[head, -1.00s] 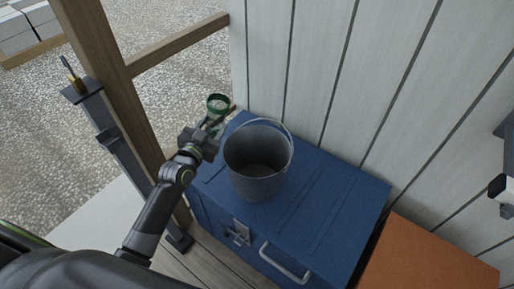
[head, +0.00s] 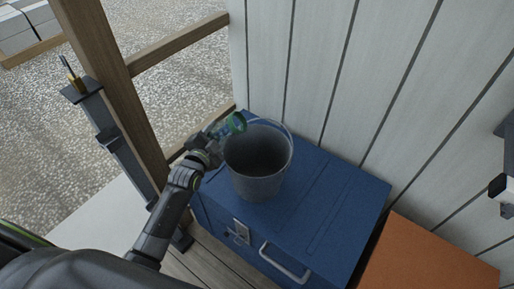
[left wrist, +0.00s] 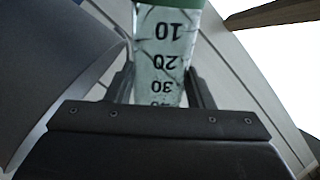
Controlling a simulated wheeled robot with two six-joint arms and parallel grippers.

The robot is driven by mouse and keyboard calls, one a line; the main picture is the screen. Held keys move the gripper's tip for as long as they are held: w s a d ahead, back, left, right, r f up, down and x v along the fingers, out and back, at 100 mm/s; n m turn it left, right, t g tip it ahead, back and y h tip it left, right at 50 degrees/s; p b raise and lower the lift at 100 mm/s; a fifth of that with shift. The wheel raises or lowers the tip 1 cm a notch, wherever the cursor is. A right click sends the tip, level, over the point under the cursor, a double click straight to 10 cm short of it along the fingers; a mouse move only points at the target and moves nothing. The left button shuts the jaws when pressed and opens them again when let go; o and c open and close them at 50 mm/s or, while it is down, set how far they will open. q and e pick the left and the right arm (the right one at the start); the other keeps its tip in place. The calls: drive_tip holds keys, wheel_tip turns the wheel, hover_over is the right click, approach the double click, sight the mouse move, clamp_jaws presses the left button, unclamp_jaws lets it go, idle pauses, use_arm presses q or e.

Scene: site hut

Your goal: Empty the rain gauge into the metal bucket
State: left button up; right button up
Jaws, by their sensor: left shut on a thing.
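The rain gauge (head: 236,122) is a clear tube with a green rim. In the head view it is tilted, its green mouth towards the right, at the left rim of the metal bucket. My left gripper (head: 219,130) is shut on its tube. In the left wrist view the clear tube (left wrist: 165,52) shows upside-down numbers between the fingers of my left gripper (left wrist: 160,88). The grey metal bucket (head: 256,182) stands upright on a blue chest; its side fills the left of the wrist view (left wrist: 45,60). I cannot tell whether water is flowing. My right gripper is out of view.
The blue chest (head: 325,205) has free lid to the right of the bucket. A pale plank wall (head: 340,70) rises behind it. A wooden post (head: 118,85) and rail (head: 178,44) stand to the left. An orange box (head: 425,262) is at lower right.

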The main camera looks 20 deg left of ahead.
use_arm(q)
drive_tip(key=shift+a+m, duration=0.2)
drive_tip(key=shift+m, duration=0.7)
drive_tip(key=shift+f+m+y+b, duration=0.1)
drive_tip(key=shift+m+y+b, duration=0.3)
drive_tip(key=shift+m, duration=0.3)
drive_tip(key=shift+d+r+m, duration=0.3)
drive_tip(key=shift+r, duration=0.1)
drive_tip(key=shift+w+d+r+m+y, duration=0.1)
drive_tip(key=shift+d+r+m+y, duration=0.2)
drive_tip(key=shift+d+r+m, duration=0.15)
drive_tip(key=shift+d+f+m+g+p, duration=0.1)
drive_tip(key=shift+d+m+g+p, duration=0.2)
drive_tip(key=shift+m+p, duration=0.6)
drive_tip(key=shift+a, duration=0.1)
drive_tip(key=shift+d+m+y+p, duration=0.2)
drive_tip(key=shift+m+y+p, duration=0.2)
drive_tip(key=shift+m+p, duration=0.15)
